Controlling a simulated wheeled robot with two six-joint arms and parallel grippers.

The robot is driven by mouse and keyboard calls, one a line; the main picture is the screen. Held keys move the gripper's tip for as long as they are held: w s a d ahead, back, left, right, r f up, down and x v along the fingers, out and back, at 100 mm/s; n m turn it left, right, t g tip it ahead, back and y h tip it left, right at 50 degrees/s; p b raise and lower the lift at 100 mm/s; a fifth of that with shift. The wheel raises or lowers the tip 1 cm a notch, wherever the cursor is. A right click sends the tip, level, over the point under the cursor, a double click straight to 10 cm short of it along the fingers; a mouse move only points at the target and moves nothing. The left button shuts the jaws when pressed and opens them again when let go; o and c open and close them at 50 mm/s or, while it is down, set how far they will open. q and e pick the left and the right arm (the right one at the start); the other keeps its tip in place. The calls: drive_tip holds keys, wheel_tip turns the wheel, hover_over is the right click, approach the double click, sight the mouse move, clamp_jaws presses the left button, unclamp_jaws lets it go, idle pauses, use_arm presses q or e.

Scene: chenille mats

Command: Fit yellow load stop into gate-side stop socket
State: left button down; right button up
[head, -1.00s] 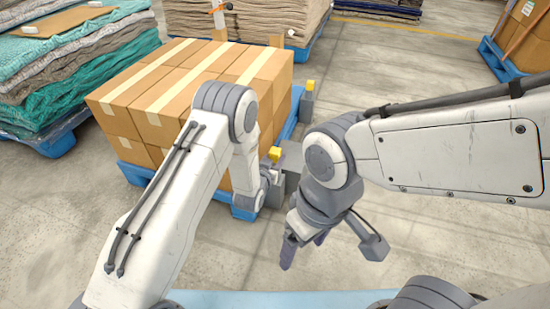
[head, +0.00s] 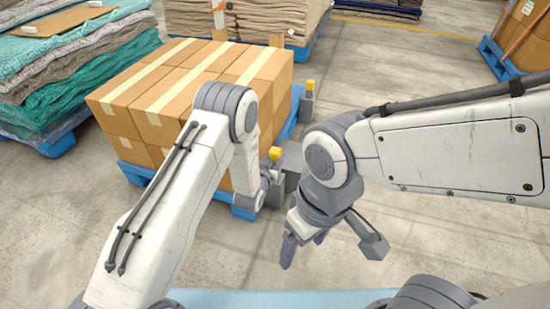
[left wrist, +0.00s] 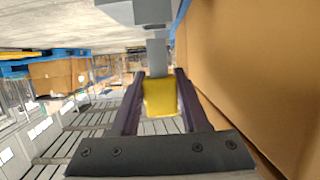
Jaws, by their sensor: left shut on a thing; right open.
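The yellow load stop (head: 275,153) is at the near right corner of the carton pallet. In the left wrist view its yellow end (left wrist: 160,98) is between my two dark fingers, with a grey shaft running from it towards a grey block (left wrist: 147,12). My left gripper (head: 273,165) is shut on it; it also shows in the left wrist view (left wrist: 157,92). I cannot tell whether the shaft is seated in the block, or whether that block is the gate-side socket. My right gripper (head: 303,243) is open and empty, pointing down in front of the pallet.
Stacked cartons (head: 190,90) stand on a blue pallet (head: 133,172), close beside my left gripper. Another yellow-topped grey post (head: 308,102) stands at the pallet's far right corner. Folded mats (head: 70,75) are piled at left.

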use_arm(q)
drive_tip(key=shift+f+b, duration=1.85)
drive_tip(key=shift+f, duration=0.85)
drive_tip(key=shift+c, duration=1.6)
unclamp_jaws()
drive_tip(key=p+v, duration=0.6)
drive_tip(key=v, duration=0.4)
drive_tip(key=shift+s, duration=0.2)
